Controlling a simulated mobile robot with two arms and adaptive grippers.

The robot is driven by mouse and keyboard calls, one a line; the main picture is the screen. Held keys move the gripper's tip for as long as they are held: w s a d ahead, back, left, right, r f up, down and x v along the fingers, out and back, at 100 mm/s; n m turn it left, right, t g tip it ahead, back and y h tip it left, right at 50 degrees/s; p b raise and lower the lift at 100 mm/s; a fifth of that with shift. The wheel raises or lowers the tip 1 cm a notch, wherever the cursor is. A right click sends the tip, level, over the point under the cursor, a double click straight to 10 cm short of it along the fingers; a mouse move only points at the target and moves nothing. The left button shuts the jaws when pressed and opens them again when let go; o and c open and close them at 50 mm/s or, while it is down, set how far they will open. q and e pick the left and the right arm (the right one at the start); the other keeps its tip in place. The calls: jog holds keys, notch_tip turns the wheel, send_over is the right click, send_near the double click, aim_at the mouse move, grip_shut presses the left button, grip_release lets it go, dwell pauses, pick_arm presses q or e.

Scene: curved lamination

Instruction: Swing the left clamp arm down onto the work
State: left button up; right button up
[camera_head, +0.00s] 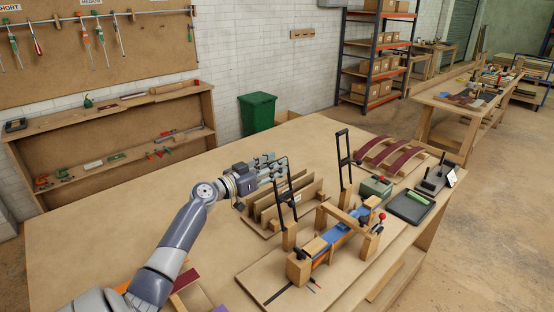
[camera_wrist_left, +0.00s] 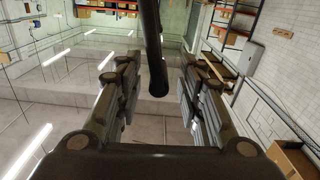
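The left clamp arm (camera_head: 295,199) is a black open frame. It stands raised at the left end of the wooden jig, its upper end close to my left gripper. The work (camera_head: 337,236) is a blue-topped strip lying along the jig among wooden blocks. My left gripper (camera_head: 283,165) is open beside the top of that arm. In the left wrist view a black bar (camera_wrist_left: 154,45) reaches down between the spread fingers (camera_wrist_left: 157,100), with gaps on both sides; contact cannot be told. A second black clamp arm (camera_head: 343,150) stands upright farther back. My right gripper is out of view.
A slotted wooden rack (camera_head: 268,214) stands just left of the jig. A green box (camera_head: 376,187), a dark tray (camera_head: 411,206) and curved red strips (camera_head: 385,153) lie behind and right. The table (camera_head: 110,210) is mostly bare to the left.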

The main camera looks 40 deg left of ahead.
pick_arm(q)
jog(key=shift+w+d, duration=0.1)
jog(key=shift+w, duration=0.7)
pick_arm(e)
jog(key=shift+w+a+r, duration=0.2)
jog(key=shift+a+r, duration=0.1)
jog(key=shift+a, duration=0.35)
pick_arm(q)
grip_shut()
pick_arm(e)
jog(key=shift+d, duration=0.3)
pick_arm(q)
jog(key=shift+d, duration=0.15)
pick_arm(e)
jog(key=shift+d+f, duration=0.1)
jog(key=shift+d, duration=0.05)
